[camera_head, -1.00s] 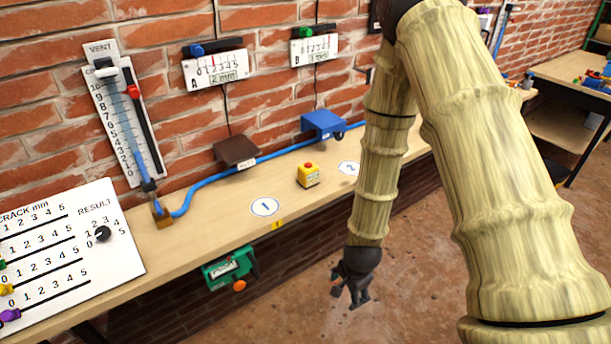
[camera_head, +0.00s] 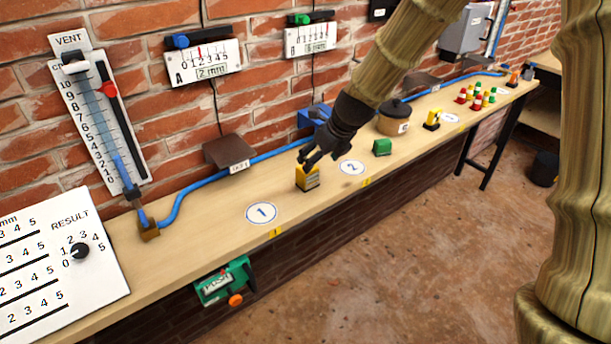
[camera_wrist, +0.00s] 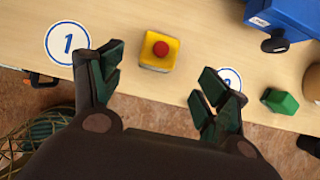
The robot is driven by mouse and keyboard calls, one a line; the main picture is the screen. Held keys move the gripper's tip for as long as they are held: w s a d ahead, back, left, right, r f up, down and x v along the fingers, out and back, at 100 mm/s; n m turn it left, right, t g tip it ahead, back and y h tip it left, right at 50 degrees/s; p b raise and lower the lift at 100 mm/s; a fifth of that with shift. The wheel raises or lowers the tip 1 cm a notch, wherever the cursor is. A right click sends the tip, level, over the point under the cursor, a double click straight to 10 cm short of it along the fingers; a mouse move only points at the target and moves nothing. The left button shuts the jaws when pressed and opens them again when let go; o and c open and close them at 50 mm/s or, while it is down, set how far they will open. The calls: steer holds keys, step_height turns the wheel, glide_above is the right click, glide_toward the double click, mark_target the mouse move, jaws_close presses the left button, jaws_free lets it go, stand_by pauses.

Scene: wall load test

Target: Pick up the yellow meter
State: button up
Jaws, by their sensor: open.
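The yellow meter (camera_head: 307,178) is a small yellow block standing on the wooden bench between the round marks 1 and 2. In the wrist view the meter (camera_wrist: 159,50) shows a red button on top. It lies beyond the two fingertips of my gripper (camera_wrist: 158,75), roughly midway between them. The fingers are spread wide with nothing between them.
Mark 1 (camera_head: 262,213) and mark 2 (camera_head: 352,168) lie flat on the bench. A green block (camera_head: 382,147), a brown pot (camera_head: 394,122) and another yellow object (camera_head: 432,119) stand to the right.

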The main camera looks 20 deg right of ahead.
mark_target(307, 176)
steer(key=x, duration=0.4)
steer(key=shift+d, duration=0.1)
steer(key=shift+p+x, duration=0.75)
steer(key=shift+x, duration=2.4)
steer(key=shift+s, duration=0.1)
steer(key=shift+c, duration=0.4)
steer(key=c, duration=1.3)
steer(key=shift+o, duration=0.2)
steer(key=shift+r, duration=0.2)
